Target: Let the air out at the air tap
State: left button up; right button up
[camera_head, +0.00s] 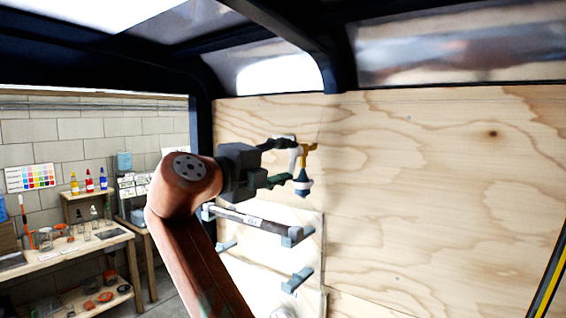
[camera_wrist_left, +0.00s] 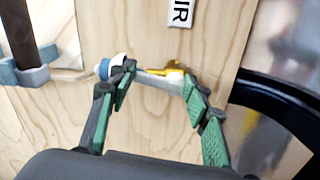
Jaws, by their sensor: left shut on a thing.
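The air tap (camera_head: 308,149) is on the plywood wall in the head view. It has a brass-yellow part, a pale body and a blue-and-white piece (camera_head: 302,186) hanging below. The left wrist view shows its yellow part (camera_wrist_left: 172,67) and blue-and-white end (camera_wrist_left: 104,68) close up. My left gripper (camera_head: 290,160) is at the tap, one finger above the other. In the left wrist view its green-padded fingers (camera_wrist_left: 160,76) are on either side of the pale body, shut on the tap. The fingers hide part of it. My right gripper is not in view.
A label reading "IR" (camera_wrist_left: 181,12) is on the plywood by the tap. Below the tap, a dark bar (camera_head: 250,219) sits in grey-blue brackets (camera_head: 297,236). A workbench (camera_head: 80,250) with bottles stands at the left. The plywood to the right (camera_head: 440,200) is bare.

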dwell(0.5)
pick_arm(q)
jog(key=o, duration=1.2)
jog(key=shift+c, duration=0.2)
jog(key=shift+a, duration=0.1)
jog(key=v, duration=1.2)
